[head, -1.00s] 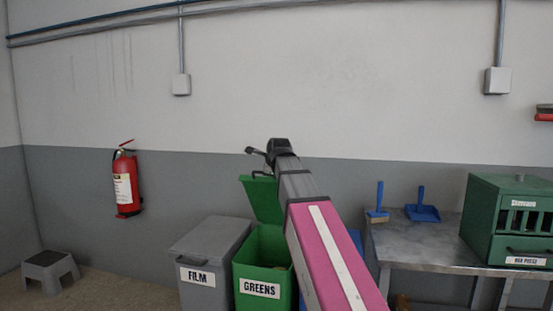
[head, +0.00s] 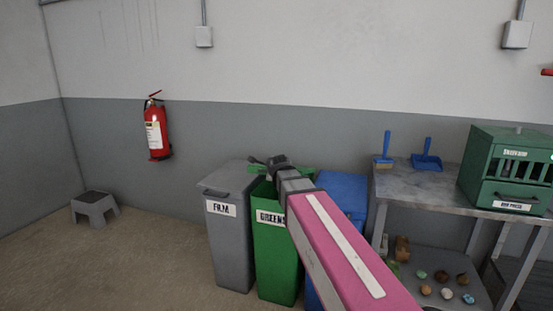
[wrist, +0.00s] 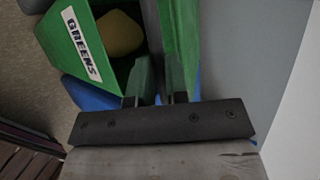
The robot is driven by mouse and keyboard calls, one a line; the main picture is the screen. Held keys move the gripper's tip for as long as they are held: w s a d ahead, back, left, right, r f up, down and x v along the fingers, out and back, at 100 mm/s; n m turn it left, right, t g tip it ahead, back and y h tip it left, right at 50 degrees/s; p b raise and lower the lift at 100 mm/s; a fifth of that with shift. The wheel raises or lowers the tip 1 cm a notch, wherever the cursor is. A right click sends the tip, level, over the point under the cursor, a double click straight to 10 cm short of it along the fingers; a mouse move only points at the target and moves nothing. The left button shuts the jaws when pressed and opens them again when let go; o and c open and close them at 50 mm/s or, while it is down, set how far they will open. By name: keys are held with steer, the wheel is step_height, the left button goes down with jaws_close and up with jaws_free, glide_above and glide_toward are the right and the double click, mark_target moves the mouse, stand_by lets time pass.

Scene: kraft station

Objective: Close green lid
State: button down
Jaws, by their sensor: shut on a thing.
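The green bin (head: 275,250) labelled GREENS stands between a grey bin and a blue bin, partly behind my arm. Its green lid (head: 308,171) is raised, mostly hidden by my gripper (head: 268,162) in the head view. In the wrist view the bin (wrist: 75,22) is open, with a yellowish-brown item (wrist: 119,35) inside. The lid (wrist: 180,45) shows there as a long green slab running up from my gripper (wrist: 158,92). My gripper is shut on the lid; the exact contact is hard to make out.
The grey FILM bin (head: 228,235) is at left and the blue bin (head: 345,190) at right. A metal table (head: 415,185) with a blue brush, dustpan and green press stands further right, with several small items on its lower shelf. The wall is close behind the bins.

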step_height(320, 180, down, 18)
steer(key=s+a, duration=0.1)
steer(key=s, duration=0.1)
steer(key=shift+s+r, duration=0.15)
steer(key=shift+s, duration=0.2)
steer(key=c, duration=1.8)
jaws_free()
steer(key=shift+c, duration=0.2)
steer(key=o, duration=0.7)
steer(key=shift+a, duration=0.1)
steer(key=shift+s+r, duration=0.1)
steer(key=v, duration=1)
steer(key=shift+s+r, duration=0.15)
steer(key=shift+r, duration=0.1)
